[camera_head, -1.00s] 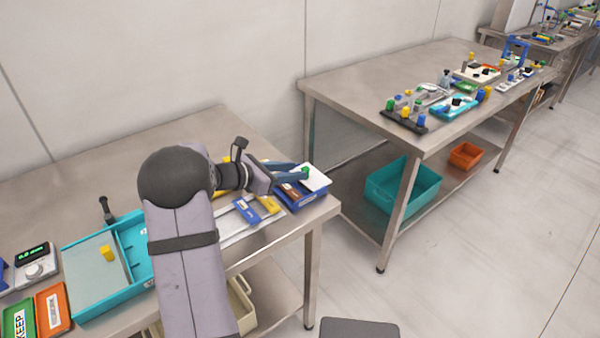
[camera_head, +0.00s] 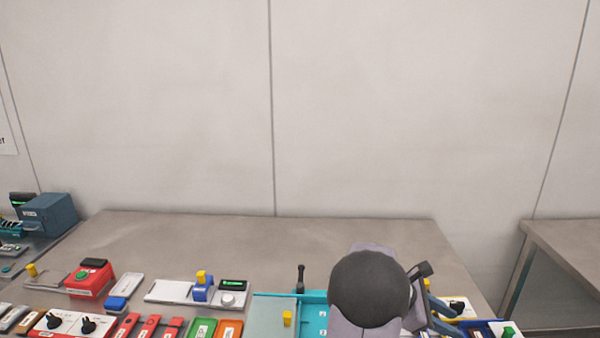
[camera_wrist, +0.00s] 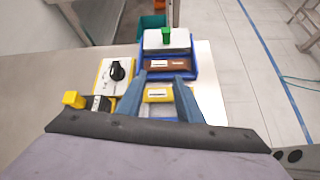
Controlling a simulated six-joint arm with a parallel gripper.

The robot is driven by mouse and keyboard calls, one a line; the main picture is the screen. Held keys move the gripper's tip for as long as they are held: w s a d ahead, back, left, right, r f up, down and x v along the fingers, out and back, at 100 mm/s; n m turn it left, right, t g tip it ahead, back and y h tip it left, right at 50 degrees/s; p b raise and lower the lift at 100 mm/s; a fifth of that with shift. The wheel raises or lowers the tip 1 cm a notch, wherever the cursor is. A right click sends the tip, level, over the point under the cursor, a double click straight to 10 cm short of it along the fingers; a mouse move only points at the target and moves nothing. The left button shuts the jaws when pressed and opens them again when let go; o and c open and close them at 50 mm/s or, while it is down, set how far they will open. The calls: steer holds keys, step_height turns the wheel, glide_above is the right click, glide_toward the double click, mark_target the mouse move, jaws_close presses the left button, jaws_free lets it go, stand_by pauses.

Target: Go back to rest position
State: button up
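My gripper (camera_wrist: 160,78) shows in the wrist view with its two blue-grey fingers spread and nothing held between the tips. It is above the right end of the bench, over or just short of a blue tray (camera_wrist: 194,68). The tray holds a white piece with a green knob (camera_wrist: 166,35) and a brown labelled block (camera_wrist: 168,62). A yellow labelled block (camera_wrist: 158,95) shows between the fingers, lower down. In the head view, my dark round arm joint covers part of the bench, and the blue fingers (camera_head: 440,312) show only partly at its right.
In the head view, a teal tray (camera_head: 314,312) stands left of my arm, with an upright black handle (camera_head: 300,276) behind it. A red box (camera_head: 90,280) and a display unit (camera_head: 233,287) stand farther left. The bench's back strip is clear. Another table (camera_head: 575,240) stands right.

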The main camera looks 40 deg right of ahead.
steer(key=w+a+m+t+y+p, duration=0.1)
steer(key=w+a+t, duration=0.1)
steer(key=w+a, duration=0.3)
steer(key=w+a+r+m+t+y+p, duration=0.1)
steer(key=w+a, duration=0.5)
steer(key=a, duration=0.5)
steer(key=w+a+m+t+y+p, duration=0.1)
steer(key=w+a+t+p, duration=0.1)
steer(key=w+a, duration=0.3)
steer(key=shift+w+a+r+m+t+y, duration=0.1)
steer(key=shift+w+a+m+t+y, duration=0.1)
steer(key=shift+a, duration=0.55)
steer(key=shift+w+a+r+m+t+y, duration=0.1)
steer(key=shift+w+a+m+y, duration=0.1)
steer(key=shift+a, duration=0.5)
steer(key=s+a+f+m+y, duration=0.1)
steer(key=a+y, duration=0.1)
steer(key=a, duration=1.1)
steer(key=s+a+f+m+t+y, duration=0.1)
steer(key=s+a+f+m+y, duration=0.1)
steer(key=a, duration=1.1)
steer(key=shift+a+p, duration=0.25)
steer(key=shift+p, duration=0.05)
step_height(320, 180, down, 34)
steer(key=b, duration=3.3)
steer(key=shift+b, duration=0.4)
steer(key=shift+r, duration=0.1)
